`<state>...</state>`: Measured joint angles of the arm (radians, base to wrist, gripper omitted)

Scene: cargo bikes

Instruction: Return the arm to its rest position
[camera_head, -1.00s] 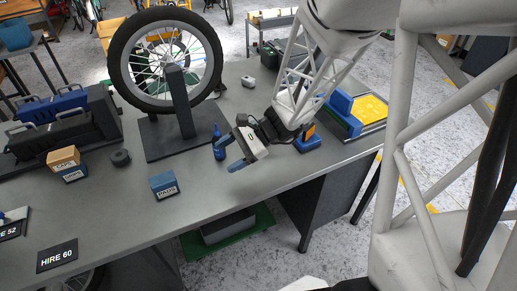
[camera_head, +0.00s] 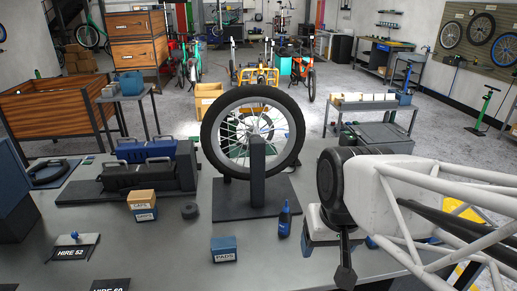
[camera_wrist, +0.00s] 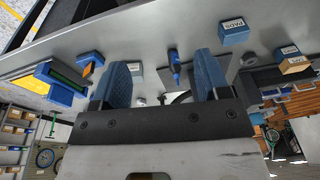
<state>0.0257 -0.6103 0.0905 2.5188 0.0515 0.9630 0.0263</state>
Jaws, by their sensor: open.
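My gripper (camera_wrist: 163,78) shows in the wrist view with its two blue fingers spread wide and nothing between them. Beyond the fingers, the grey workbench appears at a slant. In the head view my white lattice arm (camera_head: 400,190) reaches in from the right, with its dark joint over the right part of the bench. The fingertips are hard to make out there. A blue bottle (camera_head: 284,219) stands upright on the bench, left of the arm and apart from it. It also shows in the wrist view (camera_wrist: 174,68).
A blue tray (camera_wrist: 50,72) lies left in the wrist view.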

